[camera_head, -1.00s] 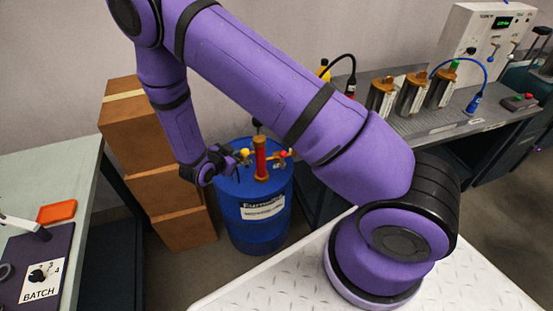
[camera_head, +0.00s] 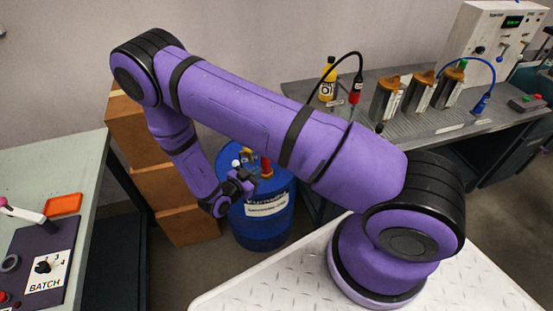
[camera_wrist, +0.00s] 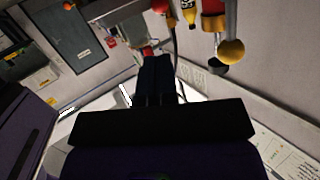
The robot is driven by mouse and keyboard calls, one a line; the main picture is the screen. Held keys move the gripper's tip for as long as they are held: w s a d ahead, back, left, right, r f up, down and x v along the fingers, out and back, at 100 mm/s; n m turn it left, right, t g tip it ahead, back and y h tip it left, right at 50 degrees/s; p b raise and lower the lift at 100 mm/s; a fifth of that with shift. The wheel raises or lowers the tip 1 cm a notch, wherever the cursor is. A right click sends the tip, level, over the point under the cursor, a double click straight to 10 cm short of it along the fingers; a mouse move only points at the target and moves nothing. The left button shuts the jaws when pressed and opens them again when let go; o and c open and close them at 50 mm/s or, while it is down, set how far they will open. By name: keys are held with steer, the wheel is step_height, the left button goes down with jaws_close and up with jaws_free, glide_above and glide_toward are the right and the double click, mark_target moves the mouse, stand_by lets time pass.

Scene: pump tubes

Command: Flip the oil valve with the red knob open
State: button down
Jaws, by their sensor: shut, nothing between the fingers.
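The blue drum (camera_head: 262,236) stands on the floor with a red upright pipe (camera_head: 266,166) on top. My gripper (camera_head: 246,183) is shut and empty, just in front of the drum top, low beside the pipe. In the wrist view, the shut fingers (camera_wrist: 156,75) point toward a small red thing (camera_wrist: 148,52) at their tips; I cannot tell whether it is the red knob or whether they touch. A yellow knob (camera_wrist: 232,52) hangs from a lever at the upper right. In the head view, no red knob shows clearly; my arm covers the drum's right side.
Stacked cardboard boxes (camera_head: 188,219) stand left of the drum. A grey bench (camera_head: 440,122) with canisters and a yellow bottle (camera_head: 327,82) is behind to the right. A green-grey table (camera_head: 50,170) with a batch panel (camera_head: 38,262) is at left.

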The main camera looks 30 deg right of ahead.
steer(key=x, duration=1.4)
steer(key=shift+r, duration=0.1)
